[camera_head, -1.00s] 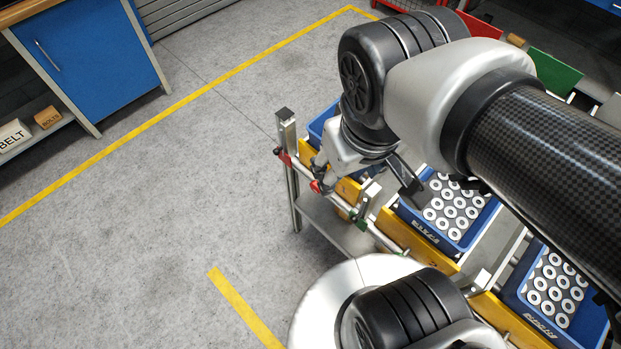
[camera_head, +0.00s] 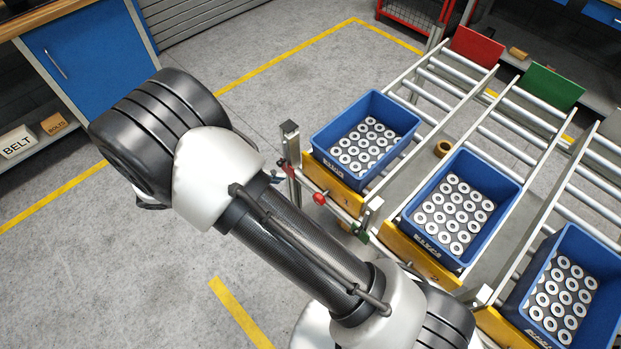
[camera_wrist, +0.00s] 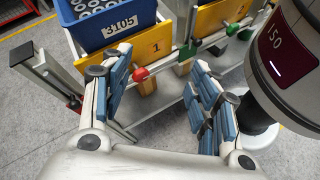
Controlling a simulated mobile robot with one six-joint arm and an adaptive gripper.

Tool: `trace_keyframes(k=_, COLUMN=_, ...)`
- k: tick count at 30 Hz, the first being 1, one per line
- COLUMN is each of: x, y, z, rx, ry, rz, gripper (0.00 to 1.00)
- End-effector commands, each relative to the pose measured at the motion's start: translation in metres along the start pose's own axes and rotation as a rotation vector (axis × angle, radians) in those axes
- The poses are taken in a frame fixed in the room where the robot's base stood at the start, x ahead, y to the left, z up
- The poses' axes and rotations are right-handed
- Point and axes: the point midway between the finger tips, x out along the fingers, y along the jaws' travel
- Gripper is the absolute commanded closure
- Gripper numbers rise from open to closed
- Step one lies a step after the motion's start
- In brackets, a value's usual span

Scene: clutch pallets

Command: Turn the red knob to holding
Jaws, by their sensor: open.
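The red knob (camera_head: 319,198) sits on the rail in front of the nearest-left lane in the head view. It also shows in the wrist view (camera_wrist: 140,74), between my fingers in the picture but beyond them, untouched. The yellow plate marked 1 (camera_wrist: 155,46) is behind it. My gripper (camera_wrist: 160,66) is open and empty, with blue-padded fingers on both sides. In the head view my arm hides most of the gripper, which is left of the rail. I cannot read any holding mark by the knob.
Blue crates of metal rings stand on roller lanes; the left crate (camera_head: 328,136) is labelled 3105 in the wrist view. A metal post (camera_head: 290,150) stands at the rail's left end. A green fitting (camera_head: 362,236) is further along. Floor left of the rail is clear.

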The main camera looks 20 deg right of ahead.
Motion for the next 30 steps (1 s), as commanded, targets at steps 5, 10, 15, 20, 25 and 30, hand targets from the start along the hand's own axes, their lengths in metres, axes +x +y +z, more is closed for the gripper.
trace_keyframes(k=5, x=0.013, y=-0.028, z=-0.067, rx=-0.174, ry=-0.165, rz=0.199, gripper=0.45)
trace_keyframes(k=10, x=0.031, y=-0.057, z=-0.117, rx=-0.303, ry=-0.301, rz=0.386, gripper=0.45)
trace_keyframes(k=15, x=0.048, y=-0.079, z=-0.146, rx=-0.378, ry=-0.391, rz=0.515, gripper=0.45)
trace_keyframes(k=20, x=0.055, y=-0.085, z=-0.154, rx=-0.403, ry=-0.422, rz=0.563, gripper=0.45)
trace_keyframes(k=25, x=0.067, y=-0.077, z=-0.15, rx=-0.405, ry=-0.426, rz=0.564, gripper=0.45)
trace_keyframes(k=30, x=0.093, y=-0.058, z=-0.141, rx=-0.405, ry=-0.426, rz=0.559, gripper=0.45)
